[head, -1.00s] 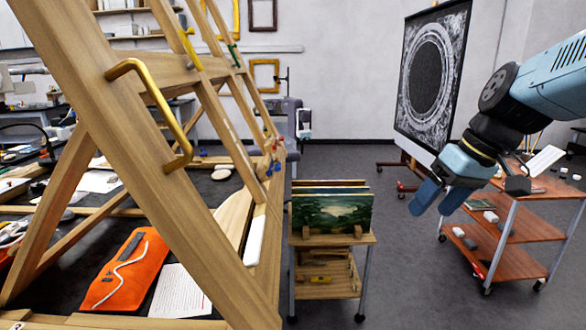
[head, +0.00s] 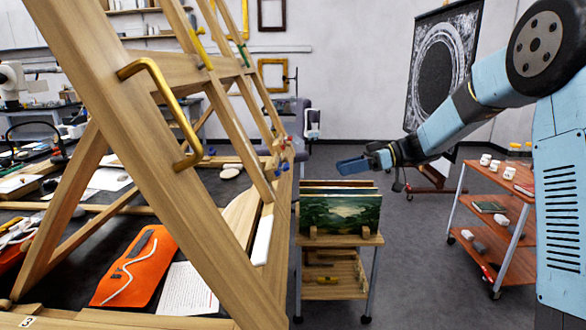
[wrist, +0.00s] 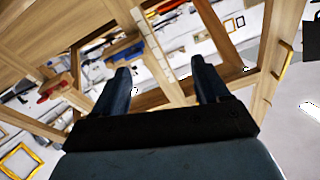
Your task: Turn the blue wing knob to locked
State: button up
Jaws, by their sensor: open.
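The blue wing knob (head: 281,168) is a small blue shape low on the right side of the wooden easel frame (head: 205,200) in the head view. In the wrist view a blurred blue shape, which looks like this knob (wrist: 125,50), lies beyond my left-hand fingertip. Its wing angle is too small and blurred to tell. My gripper (head: 340,166) points left at the easel, to the right of the knob and apart from it. In the wrist view my gripper (wrist: 161,75) has its two dark blue fingers wide apart, with nothing between them.
A red knob (head: 289,139) sits near the blue one; a yellow knob (head: 201,31) and a green knob (head: 244,52) are higher up. A brass handle (head: 172,110) sticks out of the near post. A cart with paintings (head: 340,240) stands below my gripper.

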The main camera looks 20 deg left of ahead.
jog(key=w+a+f+n+y, duration=0.2)
jog(key=w+a+f+y, duration=0.1)
jog(key=w, duration=0.3)
send_near(284, 167)
jog(key=w+x, duration=0.1)
jog(key=x, duration=0.6)
jog(key=shift+a+f+n+g, duration=0.2)
jog(key=shift+a+n+g, duration=0.1)
jog(key=shift+a, duration=0.1)
jog(key=c, duration=1.1)
jog(key=shift+o, duration=0.2)
